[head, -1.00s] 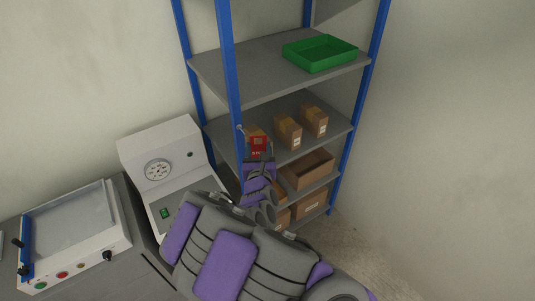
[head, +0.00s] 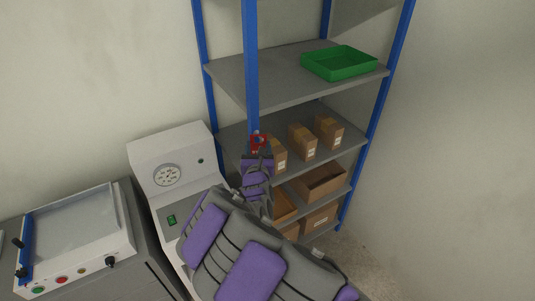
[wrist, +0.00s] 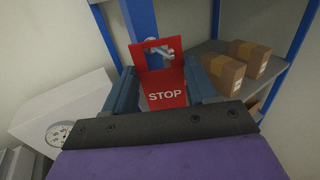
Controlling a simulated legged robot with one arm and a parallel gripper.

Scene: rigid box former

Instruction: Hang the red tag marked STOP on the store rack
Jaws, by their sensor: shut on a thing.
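The red tag (wrist: 167,99) stands upright in my gripper (wrist: 162,92), with its white STOP lettering facing the wrist camera. The tag has a cut-out near its top. In the head view the tag (head: 258,137) is small, in front of the store rack's near blue post (head: 251,70). My gripper (head: 257,158) is just below it, shut on its lower part. A pale metal hook (wrist: 158,47) shows at the tag's cut-out in the wrist view. I cannot tell whether the hook passes through the cut-out or lies behind it.
The rack's shelves hold a green tray (head: 339,63) above and several cardboard boxes (head: 302,141) below. A white machine with a gauge (head: 168,175) stands left of the rack. A bench unit with buttons (head: 75,245) is farther left. Bare floor shows at the lower right.

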